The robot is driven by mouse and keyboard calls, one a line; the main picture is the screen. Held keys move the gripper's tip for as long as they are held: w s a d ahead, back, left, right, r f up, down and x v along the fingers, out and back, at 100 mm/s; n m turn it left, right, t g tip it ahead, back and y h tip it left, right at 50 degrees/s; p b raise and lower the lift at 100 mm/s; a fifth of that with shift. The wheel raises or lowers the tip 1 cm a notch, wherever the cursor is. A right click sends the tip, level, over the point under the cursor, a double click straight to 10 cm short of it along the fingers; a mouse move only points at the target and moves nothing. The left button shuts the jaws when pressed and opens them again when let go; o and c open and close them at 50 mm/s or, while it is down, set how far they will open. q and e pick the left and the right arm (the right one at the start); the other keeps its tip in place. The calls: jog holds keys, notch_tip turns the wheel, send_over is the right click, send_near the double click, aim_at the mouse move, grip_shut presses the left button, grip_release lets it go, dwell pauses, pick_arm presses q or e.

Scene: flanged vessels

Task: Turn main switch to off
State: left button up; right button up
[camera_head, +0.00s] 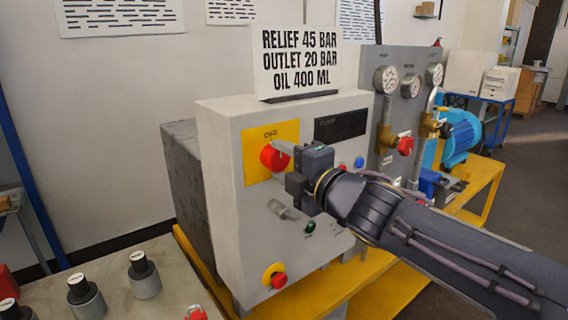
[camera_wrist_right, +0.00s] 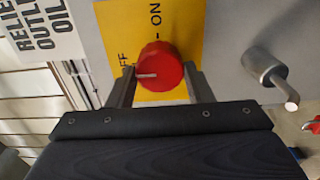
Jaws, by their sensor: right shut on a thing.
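The main switch is a round red knob (camera_head: 270,158) on a yellow plate (camera_head: 257,138) on the grey cabinet's front. It also shows in the right wrist view (camera_wrist_right: 160,62), where a pale line on its face points left, toward the partly hidden OFF lettering; ON stands above. My right gripper (camera_head: 282,157) reaches in from the right and is shut on the knob, one finger (camera_wrist_right: 121,88) on each side of it. The fingers hide part of the plate. My left gripper is not in view.
A metal lever (camera_head: 284,210) and a green button (camera_head: 310,227) sit below my gripper. A red button (camera_head: 279,281) is lower on the cabinet (camera_head: 228,190). A sign (camera_head: 300,62) stands on top. Gauges, valves and a blue motor (camera_head: 461,138) are to the right.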

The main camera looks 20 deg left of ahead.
jog(key=o, duration=1)
jog(key=v, duration=0.7)
jog(key=shift+s+d, duration=0.3)
jog(key=shift+d+p, duration=0.1)
jog(key=shift+p, duration=0.2)
